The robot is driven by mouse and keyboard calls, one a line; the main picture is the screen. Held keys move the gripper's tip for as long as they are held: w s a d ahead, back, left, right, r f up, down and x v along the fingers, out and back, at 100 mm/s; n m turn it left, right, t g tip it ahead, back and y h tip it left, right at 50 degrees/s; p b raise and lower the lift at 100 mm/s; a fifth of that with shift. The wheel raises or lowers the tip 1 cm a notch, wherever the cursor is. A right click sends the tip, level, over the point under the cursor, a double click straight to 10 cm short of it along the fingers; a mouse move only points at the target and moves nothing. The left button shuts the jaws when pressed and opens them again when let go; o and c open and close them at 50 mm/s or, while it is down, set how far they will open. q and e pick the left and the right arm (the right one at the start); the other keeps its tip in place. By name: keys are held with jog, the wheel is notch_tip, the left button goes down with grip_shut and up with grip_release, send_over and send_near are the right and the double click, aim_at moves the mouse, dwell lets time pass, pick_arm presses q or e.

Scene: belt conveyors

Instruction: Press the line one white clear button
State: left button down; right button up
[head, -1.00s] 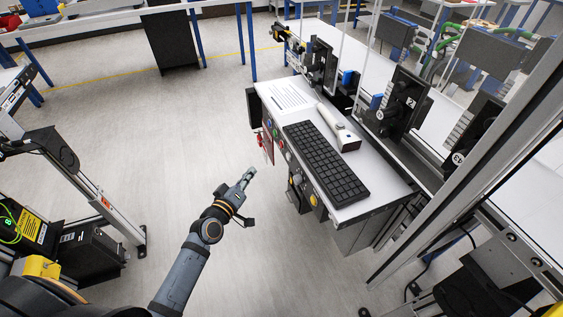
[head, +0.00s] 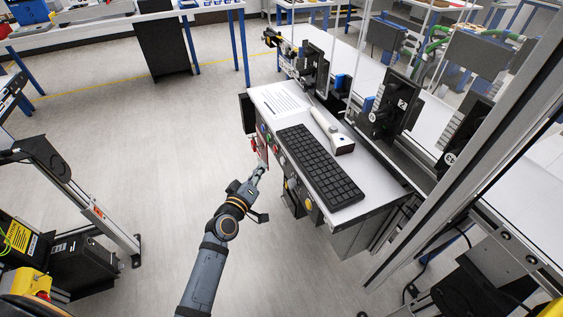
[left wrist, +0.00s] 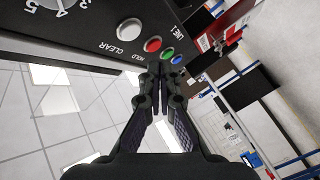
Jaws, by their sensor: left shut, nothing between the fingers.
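In the left wrist view the white button (left wrist: 129,29) sits beside the word CLEAR on the black panel (left wrist: 100,22). A red button (left wrist: 152,44) marked HOLD, a green button (left wrist: 167,54) and a blue button (left wrist: 177,60) follow in a row near the label LINE 1. My left gripper (left wrist: 159,70) is shut and empty, its tips near the red and green buttons; contact cannot be told. The white button is up and left of the tips. In the head view the left gripper (head: 262,169) is beside the desk's front panel. My right gripper is not in view.
The desk (head: 362,208) carries a keyboard (head: 318,164), a white scanner (head: 331,130) and a paper sheet (head: 280,102). A red tag (left wrist: 214,28) hangs by the panel. A numbered dial (left wrist: 58,4) is beyond CLEAR. Open floor (head: 150,150) lies left of the desk.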

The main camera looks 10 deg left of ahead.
pick_arm(q)
jog(key=shift+w+d, duration=0.5)
jog(key=shift+d, duration=0.2)
jog(key=shift+w+d, duration=0.45)
jog(key=shift+d, duration=0.25)
dwell(0.4)
jog(key=shift+w+d, duration=0.25)
jog(key=shift+d, duration=0.1)
jog(key=shift+w+d+r+b, duration=0.1)
jog(key=shift+w+d+b, duration=0.15)
jog(key=shift+d+b, duration=0.1)
dwell(0.9)
jog(key=shift+s+a, duration=0.5)
jog(key=shift+a, duration=0.15)
jog(key=s+a, duration=0.2)
jog(key=a, duration=0.2)
jog(key=shift+s+a, duration=0.1)
jog(key=shift+s, duration=0.3)
